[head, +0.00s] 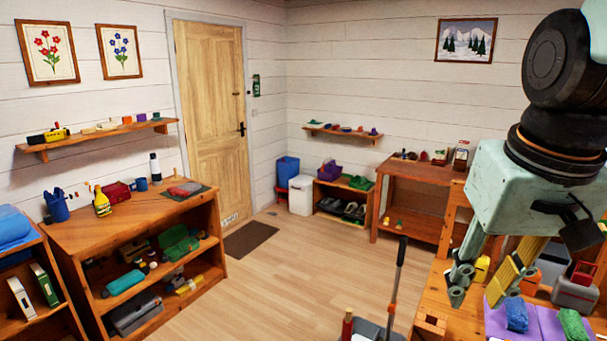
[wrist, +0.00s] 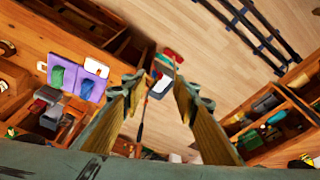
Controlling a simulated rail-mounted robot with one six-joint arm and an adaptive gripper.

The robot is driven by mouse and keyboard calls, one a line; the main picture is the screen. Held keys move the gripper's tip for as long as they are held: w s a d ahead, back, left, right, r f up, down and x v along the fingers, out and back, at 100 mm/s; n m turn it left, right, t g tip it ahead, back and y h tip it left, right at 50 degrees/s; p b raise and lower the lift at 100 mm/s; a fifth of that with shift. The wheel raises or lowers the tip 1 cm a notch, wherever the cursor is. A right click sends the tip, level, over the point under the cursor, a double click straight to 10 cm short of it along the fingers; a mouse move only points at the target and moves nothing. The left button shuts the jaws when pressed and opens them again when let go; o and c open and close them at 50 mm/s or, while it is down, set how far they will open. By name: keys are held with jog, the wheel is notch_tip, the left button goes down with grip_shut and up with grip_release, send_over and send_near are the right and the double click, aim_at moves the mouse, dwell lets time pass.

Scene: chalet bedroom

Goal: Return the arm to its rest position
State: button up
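My arm comes down at the right of the head view. My gripper (head: 484,284) hangs there with its fingers pointing down, above or in front of the wooden workbench at the right; the exact height cannot be told. In the wrist view my gripper (wrist: 156,88) shows its two yellowish fingers spread apart with a clear gap between them. Nothing is held; only floor and a distant dustpan show through the gap.
A long-handled dustpan (head: 396,275) stands on the floor. The middle floor (head: 310,270) is clear.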

jog(key=s+a+n+t, duration=0.1)
jog(key=s+a, duration=0.4)
jog(key=s, duration=0.7)
jog(key=shift+s+a+r, duration=0.2)
jog(key=shift+s+r, duration=0.05)
jog(key=shift+a+n, duration=0.15)
jog(key=shift+n, duration=0.15)
dwell(0.3)
